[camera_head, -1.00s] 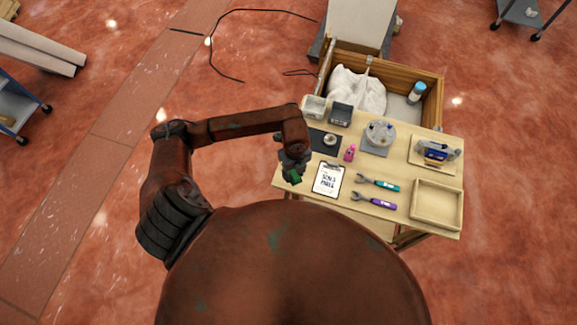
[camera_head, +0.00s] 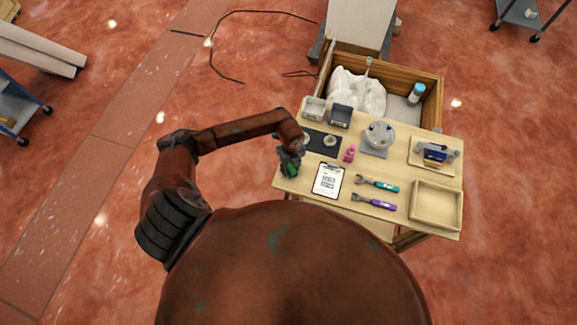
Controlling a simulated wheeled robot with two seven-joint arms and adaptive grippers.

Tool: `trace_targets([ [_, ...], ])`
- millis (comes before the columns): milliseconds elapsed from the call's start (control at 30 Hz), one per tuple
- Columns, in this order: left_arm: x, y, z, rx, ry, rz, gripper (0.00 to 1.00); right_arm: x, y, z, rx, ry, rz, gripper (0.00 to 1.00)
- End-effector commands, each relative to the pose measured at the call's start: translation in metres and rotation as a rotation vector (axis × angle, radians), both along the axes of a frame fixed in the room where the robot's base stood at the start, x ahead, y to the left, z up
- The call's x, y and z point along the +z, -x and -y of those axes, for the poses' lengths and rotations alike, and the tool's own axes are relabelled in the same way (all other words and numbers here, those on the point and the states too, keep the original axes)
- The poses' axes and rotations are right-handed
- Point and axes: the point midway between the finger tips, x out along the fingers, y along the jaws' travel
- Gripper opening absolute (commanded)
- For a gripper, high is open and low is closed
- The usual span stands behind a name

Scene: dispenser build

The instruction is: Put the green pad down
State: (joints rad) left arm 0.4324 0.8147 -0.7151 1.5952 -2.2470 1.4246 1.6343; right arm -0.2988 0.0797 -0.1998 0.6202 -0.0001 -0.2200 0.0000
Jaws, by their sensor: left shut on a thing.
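The green pad (camera_head: 290,170) shows as a small dark green piece at the tip of my left gripper (camera_head: 289,168). My left gripper is shut on it, over the left edge of the wooden table (camera_head: 395,228). The gripper is just left of the clipboard and beside the lower left of the dark mat. I cannot tell whether the pad touches the table. My right gripper is not in view.
A clipboard (camera_head: 328,180), dark mat (camera_head: 322,141), pink bottle (camera_head: 349,154), teal-handled tool (camera_head: 382,185), purple-handled tool (camera_head: 379,203) and empty wooden tray (camera_head: 436,205) lie on the table.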

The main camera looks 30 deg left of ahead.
Motion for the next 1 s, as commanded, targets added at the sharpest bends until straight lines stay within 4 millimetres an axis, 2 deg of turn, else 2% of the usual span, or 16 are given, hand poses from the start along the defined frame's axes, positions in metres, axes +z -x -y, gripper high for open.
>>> trace_targets([
  [233,-0.003,0.000,0.000,0.000,0.000,0.000,0.05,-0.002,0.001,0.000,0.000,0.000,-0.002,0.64],
  [267,-0.004,0.000,0.000,0.000,0.000,0.000,0.32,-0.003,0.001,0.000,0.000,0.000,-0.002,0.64],
  [500,-0.003,0.000,0.000,0.000,0.000,0.000,0.48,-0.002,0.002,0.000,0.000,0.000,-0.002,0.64],
  [800,-0.001,0.000,0.001,0.000,0.001,0.001,0.49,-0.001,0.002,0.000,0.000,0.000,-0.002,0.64],
  [933,0.010,-0.001,0.000,0.000,-0.001,0.003,0.49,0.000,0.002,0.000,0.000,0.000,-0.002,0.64],
  [1000,0.021,-0.002,0.000,-0.002,0.000,0.005,0.49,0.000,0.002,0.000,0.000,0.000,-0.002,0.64],
])
